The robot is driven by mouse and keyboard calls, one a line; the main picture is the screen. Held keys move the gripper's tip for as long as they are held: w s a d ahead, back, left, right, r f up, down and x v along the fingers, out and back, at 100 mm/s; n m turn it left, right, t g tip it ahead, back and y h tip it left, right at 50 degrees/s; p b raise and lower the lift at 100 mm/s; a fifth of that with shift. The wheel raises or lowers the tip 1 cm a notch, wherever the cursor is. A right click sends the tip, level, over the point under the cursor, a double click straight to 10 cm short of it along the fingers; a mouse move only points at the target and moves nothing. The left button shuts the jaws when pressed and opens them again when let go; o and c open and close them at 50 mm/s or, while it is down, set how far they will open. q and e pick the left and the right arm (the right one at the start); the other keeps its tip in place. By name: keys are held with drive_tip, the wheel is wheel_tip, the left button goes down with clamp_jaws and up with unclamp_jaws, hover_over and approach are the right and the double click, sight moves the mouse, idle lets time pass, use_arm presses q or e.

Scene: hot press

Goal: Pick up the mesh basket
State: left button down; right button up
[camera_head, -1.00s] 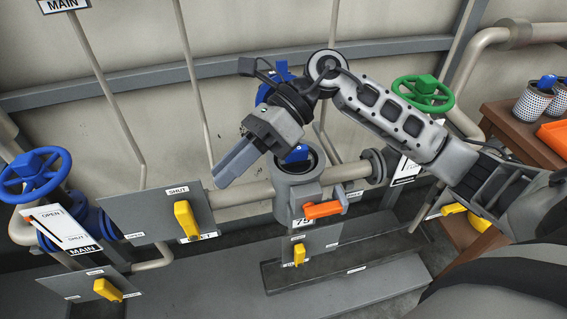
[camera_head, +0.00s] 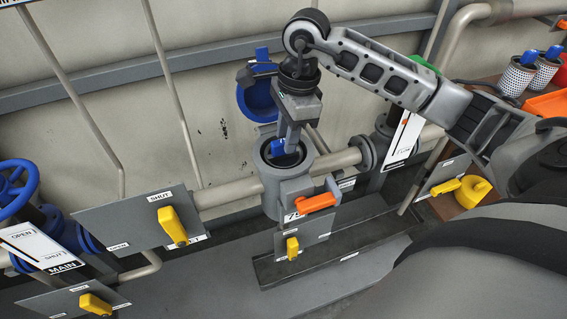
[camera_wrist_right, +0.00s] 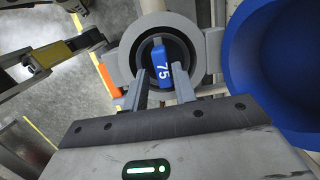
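The strainer housing (camera_head: 268,185) stands open on the pipe, with a blue handle (camera_head: 284,147) in its mouth. In the right wrist view this handle (camera_wrist_right: 159,62) carries the number 75. I take it for the top of the mesh basket, whose body is hidden inside the housing. My right gripper (camera_head: 289,143) points down at the mouth. Its two fingers (camera_wrist_right: 161,80) are apart, with the handle showing between and just beyond them; I cannot tell whether they touch it. My left gripper is out of view.
A blue lid (camera_head: 257,102) stands raised behind the housing. An orange lever (camera_head: 316,203) is on its front. Yellow valve handles (camera_head: 172,225) sit to the left. Two white mesh baskets (camera_head: 516,76) with blue handles stand on the brown table by an orange tray (camera_head: 547,104).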

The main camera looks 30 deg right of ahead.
sight(282, 153)
drive_tip(key=f, duration=0.3)
drive_tip(key=f+p, duration=0.1)
drive_tip(key=f, duration=0.1)
drive_tip(key=shift+w+a+f, duration=0.25)
drive_tip(key=shift+a+f, duration=0.05)
drive_tip(key=shift+a, duration=0.1)
drive_tip(key=shift+c, duration=0.4)
clamp_jaws()
